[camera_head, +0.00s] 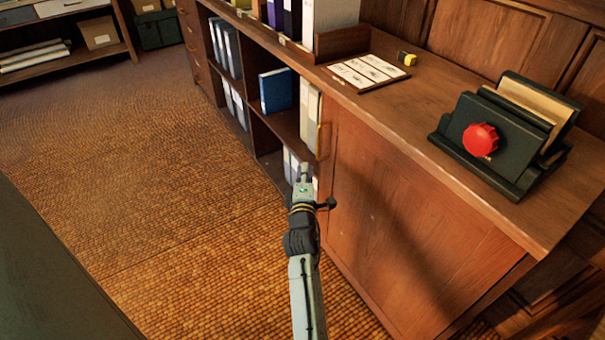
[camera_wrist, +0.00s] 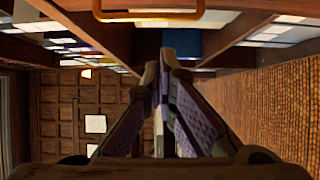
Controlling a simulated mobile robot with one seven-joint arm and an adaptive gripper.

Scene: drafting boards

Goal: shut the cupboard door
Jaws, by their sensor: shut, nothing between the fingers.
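The cupboard door (camera_head: 400,215) is a reddish-brown wooden panel on the front of the long cabinet, under the right part of its top. It looks close to flush with the front; I cannot tell whether a small gap is left. Its brass handle (camera_head: 321,138) is at the door's left edge, beside the open shelves. The handle also shows as a bar at the top of the wrist view (camera_wrist: 150,16). My gripper (camera_head: 304,170) is shut and empty. It is below the handle in the picture, near the door's left edge; contact cannot be told.
Open shelves (camera_head: 262,130) with binders and a blue book (camera_head: 277,91) lie left of the door. A dark green holder with a red knob (camera_head: 480,139), a card sheet (camera_head: 368,71) and a yellow tape measure (camera_head: 406,58) are on top. The woven floor (camera_head: 150,190) is clear.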

